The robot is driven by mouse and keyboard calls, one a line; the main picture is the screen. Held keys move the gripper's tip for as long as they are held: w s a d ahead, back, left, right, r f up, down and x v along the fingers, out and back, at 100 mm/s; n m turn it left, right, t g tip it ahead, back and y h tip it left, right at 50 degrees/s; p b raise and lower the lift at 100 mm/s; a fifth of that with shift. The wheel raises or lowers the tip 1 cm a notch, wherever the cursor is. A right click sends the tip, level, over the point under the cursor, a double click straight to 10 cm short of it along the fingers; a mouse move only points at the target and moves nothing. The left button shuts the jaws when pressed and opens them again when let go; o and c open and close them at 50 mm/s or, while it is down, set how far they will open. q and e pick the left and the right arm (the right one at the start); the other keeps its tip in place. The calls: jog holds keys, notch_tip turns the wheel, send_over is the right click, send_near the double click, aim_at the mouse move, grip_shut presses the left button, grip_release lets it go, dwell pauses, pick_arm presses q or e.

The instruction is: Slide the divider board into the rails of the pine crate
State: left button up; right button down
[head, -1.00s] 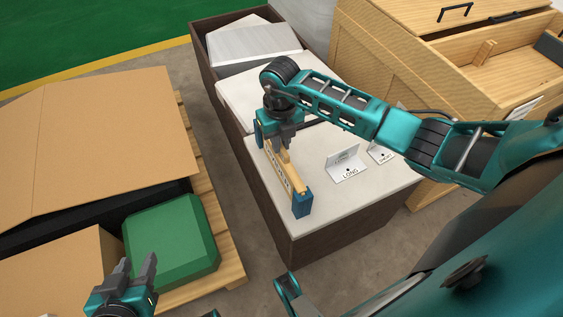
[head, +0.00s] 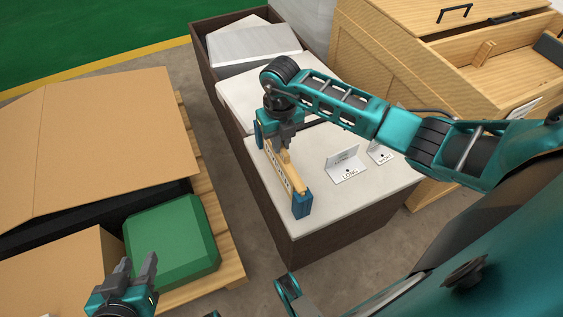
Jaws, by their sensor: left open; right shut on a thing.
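My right gripper (head: 284,146) is shut on a pale wooden bar (head: 286,172) with a blue block at each end and dark marks along its side. The bar is over the light top of a dark-sided bin, by the LONG sign; I cannot tell whether it touches. My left gripper (head: 136,278) is open and empty at the lower left, near a green block. A pine crate (head: 375,70) stands at the upper right, its inside partly visible with a small wooden piece (head: 485,52). I cannot make out its rails or tell which thing is the divider board.
The dark-sided bin (head: 337,226) also holds a grey-white slab (head: 255,46). Signs stand on its top: LONG (head: 346,166) and a second (head: 381,153). A cardboard box (head: 110,130) and the green block (head: 170,240) are on a pallet at left. Floor shows between pallet and bin.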

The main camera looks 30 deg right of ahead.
pick_arm(q)
jog(key=shift+a+r+p, duration=0.1)
jog(key=shift+r+p, duration=0.3)
jog(key=shift+r, duration=0.05)
pick_arm(e)
jog(key=shift+r, duration=0.5)
jog(key=shift+r+p, duration=1.5)
jog(key=shift+r, duration=0.2)
jog(key=shift+r+p, duration=1.1)
jog(key=shift+r, duration=0.15)
jog(key=shift+r+p, duration=0.5)
jog(key=shift+r, duration=0.1)
pick_arm(q)
jog(key=s+a+r+y+p, duration=0.1)
jog(key=a+r+p, duration=0.2)
jog(key=r, duration=0.2)
jog(key=shift+s, duration=0.25)
pick_arm(e)
notch_tip(320, 180, up, 4)
jog(key=shift+f, duration=0.2)
